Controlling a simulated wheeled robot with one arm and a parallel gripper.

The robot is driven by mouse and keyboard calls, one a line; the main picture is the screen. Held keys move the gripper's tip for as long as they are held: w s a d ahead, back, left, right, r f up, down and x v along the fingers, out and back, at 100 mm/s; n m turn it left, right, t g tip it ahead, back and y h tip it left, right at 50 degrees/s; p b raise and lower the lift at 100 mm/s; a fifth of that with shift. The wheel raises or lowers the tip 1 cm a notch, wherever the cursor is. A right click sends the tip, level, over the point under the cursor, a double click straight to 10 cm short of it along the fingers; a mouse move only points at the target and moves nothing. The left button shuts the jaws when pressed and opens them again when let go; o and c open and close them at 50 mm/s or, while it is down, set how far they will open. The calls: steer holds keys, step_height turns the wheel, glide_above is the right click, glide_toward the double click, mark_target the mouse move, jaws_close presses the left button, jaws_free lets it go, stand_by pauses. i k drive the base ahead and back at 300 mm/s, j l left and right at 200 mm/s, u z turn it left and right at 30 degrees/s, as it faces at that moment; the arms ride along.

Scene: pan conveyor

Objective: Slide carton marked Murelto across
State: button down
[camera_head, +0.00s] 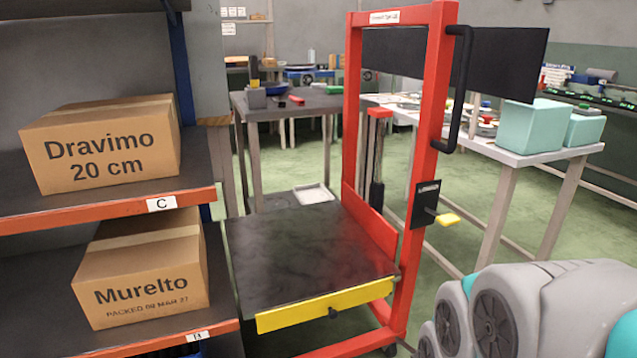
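The carton marked Murelto (145,270) is a brown cardboard box sitting on the lower shelf (222,300), whose orange edge carries a label that seems to read B. A black platform (310,255) on a red lift frame (420,150) stands just right of that shelf, with its top at about the shelf's height. A yellow flap (325,304) lines the platform's front edge. The platform is bare. My gripper is not in view; only a grey and teal part of my own arm shows at the lower right.
A carton marked Dravimo 20 cm (105,150) sits on the upper shelf (200,183), labelled C, above the Murelto carton. A yellow-tipped pedal or lever (447,219) and a black handle (459,90) are on the lift frame. Tables with teal bins (535,125) stand behind.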

mark_target(137, 268)
steer(key=u, duration=1.35)
